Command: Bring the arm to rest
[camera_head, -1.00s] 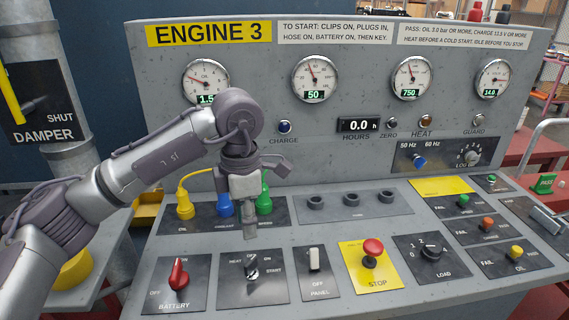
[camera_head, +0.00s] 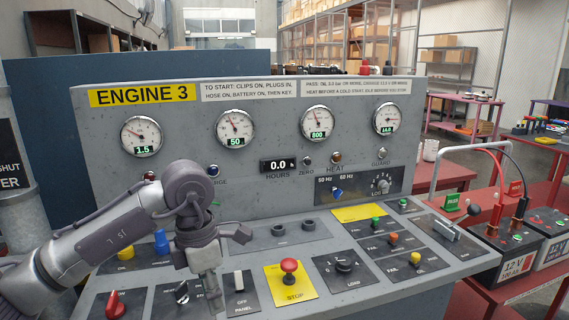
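My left arm (camera_head: 105,245) comes in from the left, bent at the wrist. My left gripper (camera_head: 211,288) points down in front of the ENGINE 3 console (camera_head: 340,215), over its lower desk near the HEAT/START key switch (camera_head: 182,292). The fingers look close together from this side, but the gap between them does not show. I see nothing held. Whether the tips touch the panel is unclear. The arm hides part of the plug row and the left lamp area. My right gripper is not in view.
A red BATTERY knob (camera_head: 115,304), a white panel switch (camera_head: 239,281) and a red STOP button (camera_head: 289,266) stand close to the gripper. Gauges (camera_head: 235,128) line the upright panel. At the right, 12 V batteries (camera_head: 510,248) with cables stand on a red bench.

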